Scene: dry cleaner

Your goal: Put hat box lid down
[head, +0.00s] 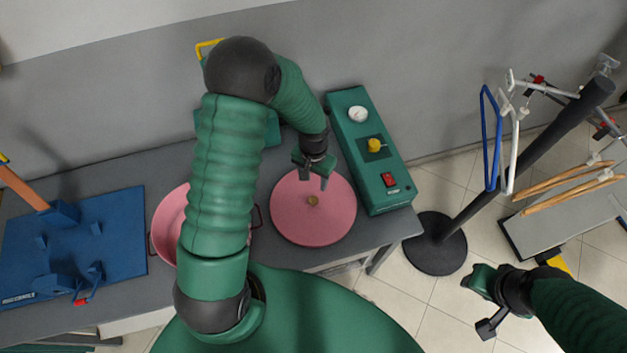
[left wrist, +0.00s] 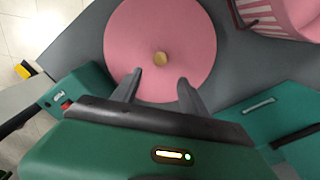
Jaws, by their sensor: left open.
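The pink round hat box lid (head: 315,222) with a small brass knob lies flat on the grey table, left of the green control box. The lid also shows in the left wrist view (left wrist: 160,25). My left gripper (head: 316,181) is open and empty over the lid's back edge, its fingers apart and short of the knob (left wrist: 160,59). The pink hat box (head: 168,223) stands to the left, mostly hidden behind my left arm. My right gripper (head: 478,303) is held out over the floor at the right, away from the lid; its fingers look spread.
The green control box (head: 370,150) with a gauge and red switch stands close to the lid's right. A blue fixture (head: 75,240) fills the table's left. A black-based stand (head: 436,243) with hangers is on the floor at right.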

